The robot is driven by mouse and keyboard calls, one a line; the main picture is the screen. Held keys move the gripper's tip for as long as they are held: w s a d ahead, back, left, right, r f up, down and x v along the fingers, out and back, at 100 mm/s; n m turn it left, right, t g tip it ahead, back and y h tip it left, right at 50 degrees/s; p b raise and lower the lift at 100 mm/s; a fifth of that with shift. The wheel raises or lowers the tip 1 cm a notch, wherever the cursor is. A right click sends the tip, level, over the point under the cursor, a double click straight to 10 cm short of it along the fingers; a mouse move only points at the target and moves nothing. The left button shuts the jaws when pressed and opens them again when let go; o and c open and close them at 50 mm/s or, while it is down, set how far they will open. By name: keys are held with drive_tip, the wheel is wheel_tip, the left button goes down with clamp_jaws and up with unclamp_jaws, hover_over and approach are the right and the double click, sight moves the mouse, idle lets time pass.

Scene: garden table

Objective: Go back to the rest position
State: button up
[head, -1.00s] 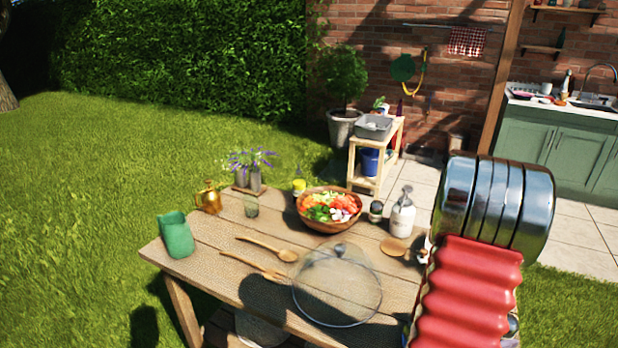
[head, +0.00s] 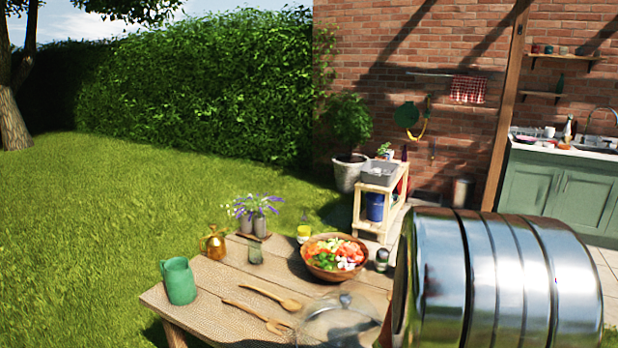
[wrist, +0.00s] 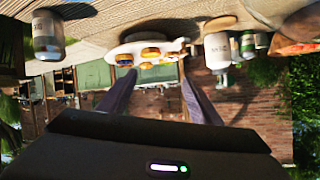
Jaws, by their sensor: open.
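My gripper (wrist: 160,92) shows in the wrist view, its two dark fingers spread apart with nothing between them. The wrist picture is upside down, with the table edge along its top. Beyond the fingers, a white plate (wrist: 128,48) holds several small yellow and brown items. In the head view my gripper is out of sight; a large shiny metal part of my arm fills the lower right and hides the right side of the table (head: 210,285).
On the table are a green pitcher (head: 178,281), a brass can (head: 214,243), a salad bowl (head: 334,259), wooden spoons (head: 262,314) and a glass lid (head: 338,322). A wooden stand (head: 382,208) stands behind. Open lawn (head: 110,220) lies left.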

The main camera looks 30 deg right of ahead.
drive_tip(key=w+a+r+n+t+y, duration=0.1)
drive_tip(key=w+a+r+n+t, duration=0.1)
drive_tip(key=w+a, duration=0.2)
drive_tip(key=w+a+r+n+t+y, duration=0.1)
drive_tip(key=w+a+n+t+y, duration=0.1)
drive_tip(key=w+a, duration=0.3)
drive_tip(key=w+a+r+n+t+y, duration=0.1)
drive_tip(key=w+a+r+n+y, duration=0.1)
drive_tip(key=w+a, duration=0.2)
drive_tip(key=shift+w+a+r+t, duration=0.1)
drive_tip(key=shift+a+r+t, duration=0.1)
drive_tip(key=shift+a, duration=0.75)
drive_tip(key=shift+w+a+r+t, duration=0.1)
drive_tip(key=shift+a+t, duration=0.1)
drive_tip(key=shift+a, duration=0.7)
drive_tip(key=s+a+r+n+y, duration=0.1)
drive_tip(key=a+r+n+y, duration=0.2)
drive_tip(key=a, duration=0.7)
drive_tip(key=s+a+r+n+y, duration=0.1)
drive_tip(key=a+n+y, duration=0.25)
drive_tip(key=a, duration=0.65)
drive_tip(key=s+a+r+n+g, duration=0.2)
drive_tip(key=s+a+n, duration=0.3)
drive_tip(key=s+a, duration=0.3)
drive_tip(key=s+g+y, duration=0.1)
drive_tip(key=s, duration=0.2)
drive_tip(key=shift+s, duration=0.25)
